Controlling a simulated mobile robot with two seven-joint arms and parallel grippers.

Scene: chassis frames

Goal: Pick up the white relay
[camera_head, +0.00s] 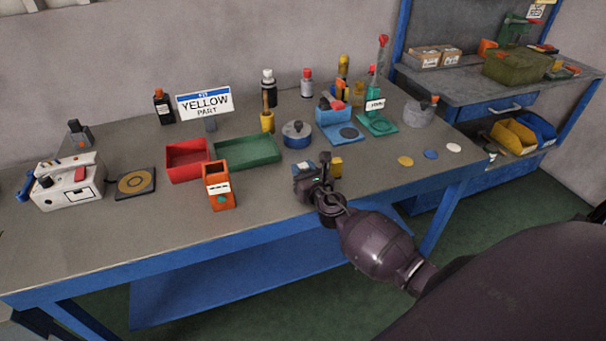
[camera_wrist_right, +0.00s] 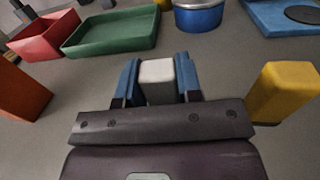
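The white relay (camera_wrist_right: 158,82) is a small pale block between the two blue fingers of my right gripper (camera_wrist_right: 158,88) in the right wrist view. The fingers lie along its left and right sides with no clear gap, so the gripper looks shut on it. In the head view my right gripper (camera_head: 315,172) is low over the front part of the table, and the relay is hidden there. I cannot tell whether the relay touches the tabletop. My left gripper is not in view.
A yellow block (camera_wrist_right: 283,92) stands close to the right of my right gripper. An orange holder (camera_head: 219,190) is to the left. A green tray (camera_head: 246,153), red tray (camera_head: 187,160) and blue round tin (camera_head: 297,137) stand behind. The left front tabletop (camera_head: 120,235) is clear.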

